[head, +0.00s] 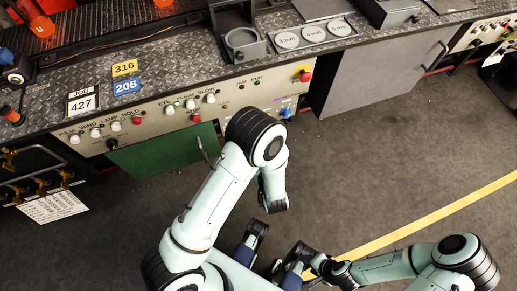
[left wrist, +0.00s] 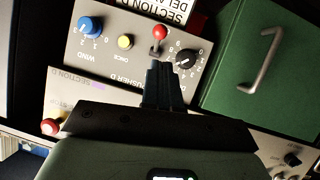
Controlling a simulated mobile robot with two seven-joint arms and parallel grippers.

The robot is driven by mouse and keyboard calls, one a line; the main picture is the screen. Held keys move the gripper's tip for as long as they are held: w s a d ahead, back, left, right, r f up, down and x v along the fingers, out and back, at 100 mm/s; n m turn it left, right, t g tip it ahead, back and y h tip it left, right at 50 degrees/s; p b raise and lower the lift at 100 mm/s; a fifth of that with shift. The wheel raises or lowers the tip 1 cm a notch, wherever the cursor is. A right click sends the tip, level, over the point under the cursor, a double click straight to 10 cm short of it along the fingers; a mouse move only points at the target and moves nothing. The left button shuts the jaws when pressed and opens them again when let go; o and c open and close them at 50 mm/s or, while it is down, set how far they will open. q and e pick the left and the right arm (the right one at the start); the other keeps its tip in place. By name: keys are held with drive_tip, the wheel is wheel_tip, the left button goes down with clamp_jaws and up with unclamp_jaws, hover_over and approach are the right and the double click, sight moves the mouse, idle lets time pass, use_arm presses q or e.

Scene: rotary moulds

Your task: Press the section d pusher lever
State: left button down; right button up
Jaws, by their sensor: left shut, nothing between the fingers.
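In the left wrist view, a grey panel marked PUSHER D and SECTION D carries a small lever with a red ball top (left wrist: 160,33). The lever sits between a yellow ONCE button (left wrist: 126,41) and a black numbered dial (left wrist: 187,61). My left gripper (left wrist: 163,68) is shut and empty, its fingertips pointing at the panel just below the lever. I cannot tell whether they touch it, and they cover part of the panel. In the head view I cannot make out that lever. My right arm (head: 395,266) is low at the right, its gripper not clear.
A blue WIND knob (left wrist: 91,27) is left of the yellow button. A red button (left wrist: 50,126) sits on a lower panel. A green door with a metal handle (left wrist: 262,58) stands at the right. In the head view, the floor (head: 390,160) before the grey cabinet (head: 375,75) is clear.

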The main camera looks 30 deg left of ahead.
use_arm(q)
drive_tip(key=v, duration=0.2)
drive_tip(key=f+v, duration=0.1)
drive_tip(key=v, duration=0.2)
drive_tip(key=shift+s+d, duration=0.4)
use_arm(e)
drive_tip(key=shift+s+a+r, duration=0.3)
drive_tip(key=shift+a+r, duration=0.05)
use_arm(q)
drive_tip(key=shift+p, duration=0.3)
use_arm(e)
drive_tip(key=shift+r, duration=0.1)
use_arm(q)
drive_tip(key=s+f+m+g+h+p, duration=0.3)
drive_tip(key=s+f+g+h+p, duration=0.2)
drive_tip(key=s+h+p, duration=0.15)
drive_tip(key=s+d+r+m+g+h+p, duration=0.2)
drive_tip(key=s+g+h+p, duration=0.3)
drive_tip(key=s, duration=0.6)
drive_tip(key=shift+d+m+g+h+p, duration=0.35)
drive_tip(key=shift+d+m+p, duration=0.4)
drive_tip(key=shift+p, duration=0.2)
use_arm(e)
wheel_tip(320, 180, up, 12)
drive_tip(key=g, duration=0.1)
drive_tip(key=shift+w+r, duration=0.15)
drive_tip(key=shift+r, duration=0.1)
use_arm(q)
drive_tip(key=shift+r, duration=0.1)
